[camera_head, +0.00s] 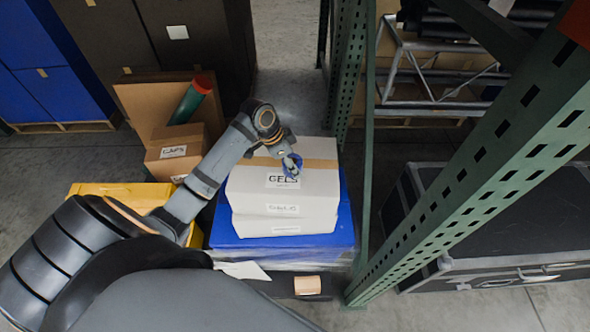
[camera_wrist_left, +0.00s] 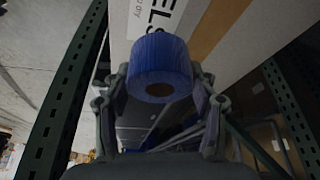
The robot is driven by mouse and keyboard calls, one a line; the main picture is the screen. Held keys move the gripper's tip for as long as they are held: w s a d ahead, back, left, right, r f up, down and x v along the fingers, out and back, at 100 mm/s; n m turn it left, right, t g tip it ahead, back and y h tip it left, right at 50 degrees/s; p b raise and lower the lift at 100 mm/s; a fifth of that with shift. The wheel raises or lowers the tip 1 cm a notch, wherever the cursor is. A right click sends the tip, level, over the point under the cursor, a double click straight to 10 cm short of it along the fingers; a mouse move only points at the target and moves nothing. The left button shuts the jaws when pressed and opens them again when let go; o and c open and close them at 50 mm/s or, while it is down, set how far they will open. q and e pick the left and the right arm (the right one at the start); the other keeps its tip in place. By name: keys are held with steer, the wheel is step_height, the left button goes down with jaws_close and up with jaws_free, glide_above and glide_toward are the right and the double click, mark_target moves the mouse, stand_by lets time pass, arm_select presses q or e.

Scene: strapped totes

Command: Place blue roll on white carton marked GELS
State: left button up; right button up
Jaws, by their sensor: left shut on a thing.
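My left gripper (camera_head: 291,163) is over the white carton marked GELS (camera_head: 319,182), which has a tan tape strip across its top. The gripper is shut on the blue roll (camera_head: 286,166), mostly hidden by the fingers in the head view. In the left wrist view the blue roll (camera_wrist_left: 159,67) sits between the two fingers (camera_wrist_left: 160,95), its open core facing the camera. The carton (camera_wrist_left: 256,45), with part of its label, lies behind the roll there. I cannot tell whether the roll touches the carton. My right gripper is not in view.
The GELS carton rests on another white carton (camera_head: 283,225) on a blue tote (camera_head: 226,240). Green perforated rack posts (camera_head: 352,75) stand close on the right. Brown cartons (camera_head: 174,151) and a yellow tote (camera_head: 125,194) are on the left. A black case (camera_head: 500,225) lies beyond the rack.

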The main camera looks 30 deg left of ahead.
arm_select(q)
steer(key=shift+w+f, duration=0.45)
steer(key=shift+f, duration=0.1)
steer(key=shift+f+p, duration=0.3)
steer(key=shift+f, duration=1.25)
steer(key=shift+f, duration=0.15)
steer(key=o, duration=1.2)
steer(key=shift+c, duration=0.2)
steer(key=v, duration=1.2)
